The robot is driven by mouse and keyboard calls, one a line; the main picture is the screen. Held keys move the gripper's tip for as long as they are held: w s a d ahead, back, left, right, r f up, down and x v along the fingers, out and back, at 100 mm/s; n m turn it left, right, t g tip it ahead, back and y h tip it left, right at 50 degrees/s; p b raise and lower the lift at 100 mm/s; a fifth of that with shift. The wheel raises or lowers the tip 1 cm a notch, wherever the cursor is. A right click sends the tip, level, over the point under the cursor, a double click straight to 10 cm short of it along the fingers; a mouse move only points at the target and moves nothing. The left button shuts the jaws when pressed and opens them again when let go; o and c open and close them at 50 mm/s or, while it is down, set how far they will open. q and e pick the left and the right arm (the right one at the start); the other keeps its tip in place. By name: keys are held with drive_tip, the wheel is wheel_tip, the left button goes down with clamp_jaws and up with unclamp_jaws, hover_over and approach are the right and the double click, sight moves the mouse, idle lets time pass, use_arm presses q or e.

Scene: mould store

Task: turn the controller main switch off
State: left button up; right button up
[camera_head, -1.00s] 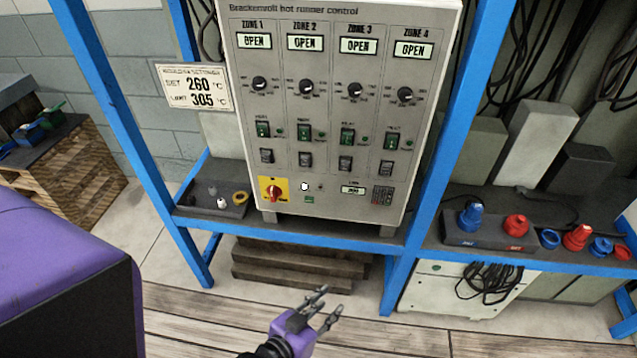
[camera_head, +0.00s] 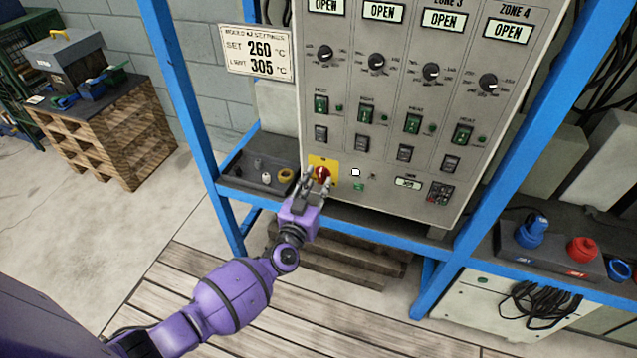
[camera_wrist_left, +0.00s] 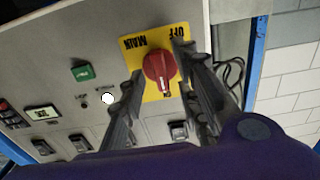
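The controller (camera_head: 385,150) is a grey panel with several zone columns on a blue frame. Its main switch (camera_head: 323,174) is a red rotary knob on a yellow plate at the panel's lower left. In the left wrist view the red knob (camera_wrist_left: 160,68) sits on the yellow plate (camera_wrist_left: 150,45) lettered MAIN and OFF, upside down. My left gripper (camera_head: 318,183) is in front of the switch. Its fingers (camera_wrist_left: 158,90) are open, one to each side of the knob; whether they touch it I cannot tell. My right gripper is not in view.
A dark tray (camera_head: 262,178) with small parts stands left of the switch. A sign (camera_head: 256,52) reading 260 and 305 hangs beside the panel. A blue post (camera_head: 180,100) stands left. A wooden crate (camera_head: 110,150) is farther left.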

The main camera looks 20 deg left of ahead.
use_arm(q)
drive_tip(key=shift+w, duration=0.4)
drive_tip(key=shift+c, duration=0.6)
clamp_jaws()
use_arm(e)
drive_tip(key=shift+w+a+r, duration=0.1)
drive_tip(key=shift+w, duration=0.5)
